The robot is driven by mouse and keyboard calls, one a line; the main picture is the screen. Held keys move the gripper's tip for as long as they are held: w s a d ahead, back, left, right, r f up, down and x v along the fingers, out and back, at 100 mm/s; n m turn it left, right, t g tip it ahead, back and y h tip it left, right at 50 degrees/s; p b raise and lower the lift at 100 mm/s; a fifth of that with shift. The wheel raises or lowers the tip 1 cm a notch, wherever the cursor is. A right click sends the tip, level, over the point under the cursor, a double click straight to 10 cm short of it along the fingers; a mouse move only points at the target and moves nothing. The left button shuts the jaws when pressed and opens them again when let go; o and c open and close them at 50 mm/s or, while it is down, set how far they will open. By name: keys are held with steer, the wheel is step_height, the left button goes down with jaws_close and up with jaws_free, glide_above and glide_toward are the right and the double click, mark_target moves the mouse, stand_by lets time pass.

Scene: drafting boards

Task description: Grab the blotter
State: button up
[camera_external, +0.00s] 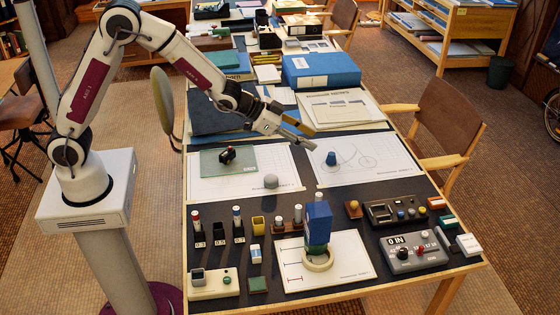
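My gripper (308,140) hangs over the far middle of the drafting table, its two fingers apart and nothing seen between them. No object is clearly labelled as the blotter.
Small bottles (238,222) and pots stand in a row nearer the front. A grey device reading "0 IN" (412,252) is at the front right. A blue binder (321,70) and papers (345,110) lie behind the gripper. Chairs flank the table.

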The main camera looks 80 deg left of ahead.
steer(key=w+d+f+h, duration=0.2)
steer(key=w+d+f, duration=0.15)
steer(key=f, duration=0.45)
steer(key=m+t+h, duration=0.1)
glide_toward(352, 203)
steer(key=shift+w+a+r, duration=0.3)
steer(key=shift+w+a, duration=0.05)
steer(key=shift+w, duration=0.05)
steer(key=shift+d+f+m+h, duration=0.25)
steer(key=shift+f+m+h, duration=0.05)
steer(key=shift+f+h, duration=0.25)
steer(key=shift+w, duration=0.1)
steer(key=shift+y+x, duration=0.25)
steer(key=shift+x, duration=0.95)
steer(key=shift+w+f, duration=0.1)
steer(key=shift+f, duration=0.05)
steer(key=shift+x, duration=2.45)
